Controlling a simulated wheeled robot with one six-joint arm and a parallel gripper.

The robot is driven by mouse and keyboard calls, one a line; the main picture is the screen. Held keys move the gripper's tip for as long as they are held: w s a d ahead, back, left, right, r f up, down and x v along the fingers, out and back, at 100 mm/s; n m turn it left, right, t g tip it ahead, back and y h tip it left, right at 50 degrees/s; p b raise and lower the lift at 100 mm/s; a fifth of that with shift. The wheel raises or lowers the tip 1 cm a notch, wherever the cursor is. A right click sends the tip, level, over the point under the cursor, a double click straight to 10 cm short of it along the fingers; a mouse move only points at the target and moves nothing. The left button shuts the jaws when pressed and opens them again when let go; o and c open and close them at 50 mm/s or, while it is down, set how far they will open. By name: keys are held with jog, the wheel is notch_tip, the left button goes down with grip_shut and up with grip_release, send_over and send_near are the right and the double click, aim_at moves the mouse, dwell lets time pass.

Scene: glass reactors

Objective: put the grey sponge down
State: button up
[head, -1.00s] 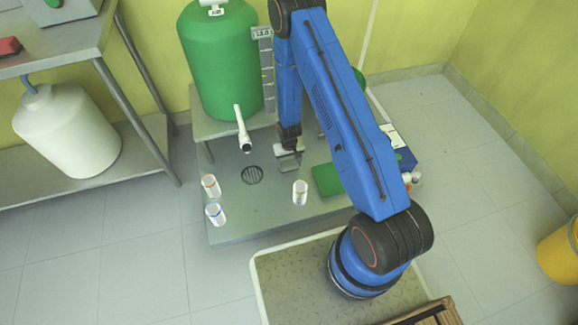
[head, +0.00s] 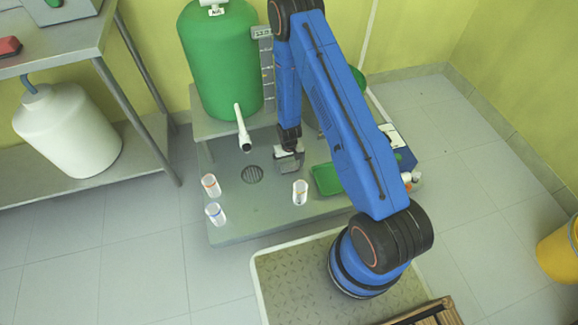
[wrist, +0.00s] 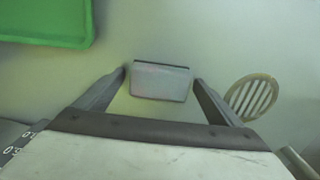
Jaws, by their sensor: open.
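The grey sponge (wrist: 160,82) lies on the grey bench top between the two fingers of my gripper (wrist: 160,78) in the wrist view. Clear gaps show between the sponge and both fingertips, so the gripper is open around it. In the head view my gripper (head: 288,162) is low over the bench, between the drain and the green tray. The sponge is hard to make out there beneath the gripper.
A green tray (head: 325,180) is right of my gripper, and a round drain grate (head: 252,174) is left. Several clear beakers with coloured bands, one of them here (head: 300,192), stand toward the front. The green tank's white spout (head: 243,130) juts out nearby.

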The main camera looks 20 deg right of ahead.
notch_tip(320, 180, up, 12)
jog(key=r, duration=0.1)
notch_tip(320, 180, up, 19)
jog(key=t, duration=0.1)
send_over(289, 165)
jog(key=d, duration=0.2)
jog(key=s+d+r+t, duration=0.1)
jog(key=s+r, duration=0.3)
jog(key=r, duration=0.5)
jog(key=s+d+r, duration=0.1)
jog(key=s+r, duration=0.2)
jog(key=r, duration=0.5)
jog(key=s+d+r+t, duration=0.1)
jog(key=s+r, duration=0.7)
jog(key=s, duration=0.5)
jog(key=s+d+r+t, duration=0.1)
jog(key=s+d+r, duration=0.1)
jog(key=s+r, duration=0.6)
jog(key=s, duration=0.5)
jog(key=shift+s+r+t, duration=0.2)
jog(key=shift+t, duration=0.2)
